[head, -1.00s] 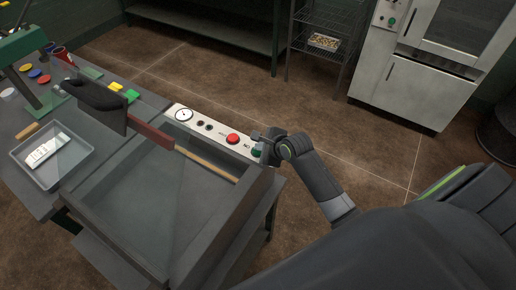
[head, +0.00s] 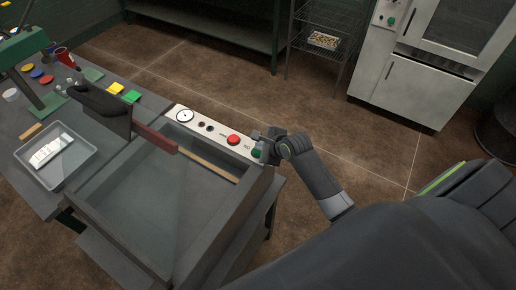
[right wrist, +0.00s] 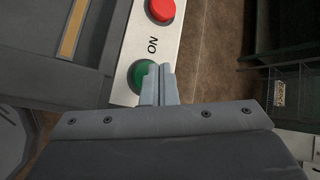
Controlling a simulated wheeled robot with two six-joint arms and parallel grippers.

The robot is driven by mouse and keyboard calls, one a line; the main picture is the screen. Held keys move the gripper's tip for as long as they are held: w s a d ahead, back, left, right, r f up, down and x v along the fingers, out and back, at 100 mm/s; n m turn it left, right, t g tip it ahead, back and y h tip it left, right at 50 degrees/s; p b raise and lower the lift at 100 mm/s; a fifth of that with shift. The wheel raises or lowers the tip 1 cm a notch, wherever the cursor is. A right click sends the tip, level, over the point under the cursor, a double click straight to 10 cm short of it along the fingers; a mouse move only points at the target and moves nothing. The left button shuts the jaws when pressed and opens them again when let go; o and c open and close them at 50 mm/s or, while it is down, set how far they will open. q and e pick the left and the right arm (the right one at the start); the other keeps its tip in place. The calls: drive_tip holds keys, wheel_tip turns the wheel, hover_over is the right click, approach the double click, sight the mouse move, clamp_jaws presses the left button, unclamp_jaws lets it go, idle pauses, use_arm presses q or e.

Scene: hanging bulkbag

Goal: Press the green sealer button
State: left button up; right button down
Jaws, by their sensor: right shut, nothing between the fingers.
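The green button (head: 257,153) sits at the right end of the sealer's white control panel (head: 210,128), beside the word "ON". In the right wrist view the green button (right wrist: 139,76) is partly covered by my fingertips. My right gripper (head: 262,142) is shut and empty, with its fingers over the button's edge. In the right wrist view the shut fingers (right wrist: 160,72) overlap the button's right side. I cannot tell whether they touch it. A red button (head: 233,140) is farther left on the panel. My left gripper is not in view.
The sealer's grey open frame (head: 255,195) lies in front of the panel, with a red-brown bar (head: 155,138) over it. Floor right of the sealer is open.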

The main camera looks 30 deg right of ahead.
wheel_tip(320, 180, up, 2)
drive_tip(key=shift+r+p, duration=0.1)
drive_tip(key=shift+p, duration=0.75)
drive_tip(key=shift+r, duration=1.7)
